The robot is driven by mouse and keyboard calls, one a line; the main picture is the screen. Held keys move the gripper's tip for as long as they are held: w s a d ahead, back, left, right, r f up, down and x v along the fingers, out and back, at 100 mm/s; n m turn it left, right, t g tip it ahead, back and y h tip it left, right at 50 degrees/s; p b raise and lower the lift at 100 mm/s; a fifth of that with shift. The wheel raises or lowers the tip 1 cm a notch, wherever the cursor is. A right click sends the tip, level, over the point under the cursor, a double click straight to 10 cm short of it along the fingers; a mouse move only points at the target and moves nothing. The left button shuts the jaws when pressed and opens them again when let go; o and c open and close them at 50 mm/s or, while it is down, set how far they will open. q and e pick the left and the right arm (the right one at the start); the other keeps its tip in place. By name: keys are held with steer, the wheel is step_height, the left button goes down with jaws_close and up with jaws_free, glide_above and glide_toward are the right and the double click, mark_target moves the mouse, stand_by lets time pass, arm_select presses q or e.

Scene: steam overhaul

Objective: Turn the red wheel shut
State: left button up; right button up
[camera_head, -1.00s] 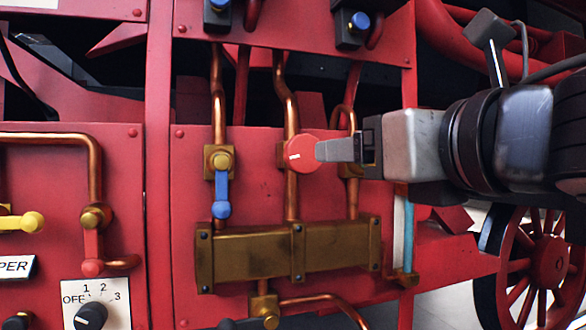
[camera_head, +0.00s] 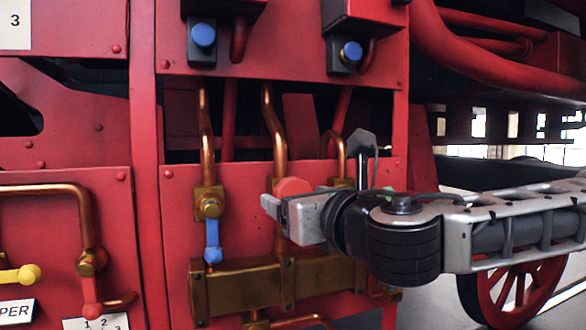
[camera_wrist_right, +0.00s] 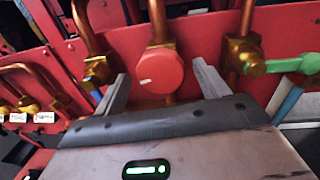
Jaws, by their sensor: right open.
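The red wheel (camera_head: 292,186) is a round red knob with a small white mark, on a brass valve in a copper pipe. In the head view my right gripper partly covers it. In the right wrist view the red wheel (camera_wrist_right: 160,72) shows whole, its white mark towards the left. My right gripper (camera_wrist_right: 158,82) is open, one finger on each side of the wheel, with gaps visible between fingers and wheel. It also shows in the head view (camera_head: 270,204), in front of the wheel. I cannot tell how deep the fingers reach. My left gripper is out of view.
A blue lever valve (camera_head: 212,240) hangs just left of the wheel, above a brass manifold (camera_head: 235,288). A green lever (camera_wrist_right: 295,64) is close on the right. Yellow lever (camera_head: 22,274) and red lever (camera_head: 90,292) valves are further left.

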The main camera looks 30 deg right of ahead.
steer(key=w, duration=0.2)
steer(key=shift+w+d, duration=0.2)
steer(key=shift+w, duration=0.15)
steer(key=shift+c, duration=0.3)
steer(key=c, duration=0.9)
steer(key=shift+b, duration=0.3)
